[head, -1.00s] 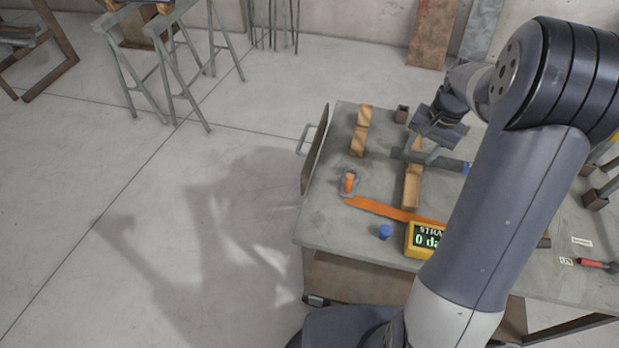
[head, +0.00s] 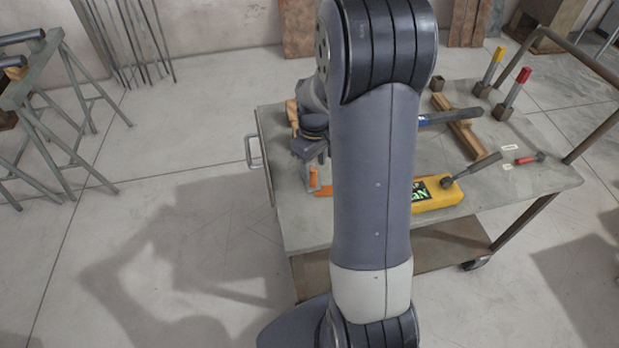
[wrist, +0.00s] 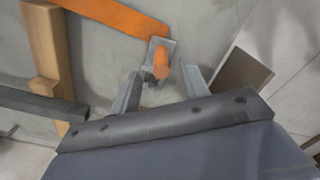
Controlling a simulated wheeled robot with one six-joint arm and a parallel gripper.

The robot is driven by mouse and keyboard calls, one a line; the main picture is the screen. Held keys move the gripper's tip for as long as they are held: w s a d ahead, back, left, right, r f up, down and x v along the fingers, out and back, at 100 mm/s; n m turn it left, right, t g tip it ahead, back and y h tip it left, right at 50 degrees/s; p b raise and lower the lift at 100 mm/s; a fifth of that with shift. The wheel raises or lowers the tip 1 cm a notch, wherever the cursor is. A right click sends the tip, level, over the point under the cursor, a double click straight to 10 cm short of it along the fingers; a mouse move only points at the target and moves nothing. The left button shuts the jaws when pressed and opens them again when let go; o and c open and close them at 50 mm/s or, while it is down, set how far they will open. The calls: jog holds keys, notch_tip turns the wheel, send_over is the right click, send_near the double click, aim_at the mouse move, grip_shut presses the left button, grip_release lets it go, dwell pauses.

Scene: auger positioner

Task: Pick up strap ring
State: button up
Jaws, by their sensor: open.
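The strap ring (wrist: 151,49) is a grey metal piece with an orange strap part through it. It sits on the grey table top at the upper middle of the wrist view. In the head view its orange part (head: 313,178) shows just below my gripper (head: 312,160). In the wrist view my gripper (wrist: 162,75) is open, one finger on each side of the ring's near end. Nothing is held. I cannot tell the height of the fingertips over the table. My arm hides much of the table in the head view.
A flat orange strap (wrist: 115,17) lies close to the ring. A wooden block (wrist: 45,42) and a dark bar (wrist: 30,103) are to its left. The table edge is near, with a handle (head: 254,150) outside.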

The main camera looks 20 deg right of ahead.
aim_at(312, 184)
jog(key=shift+f, duration=2.75)
jog(key=shift+c, duration=0.2)
grip_shut()
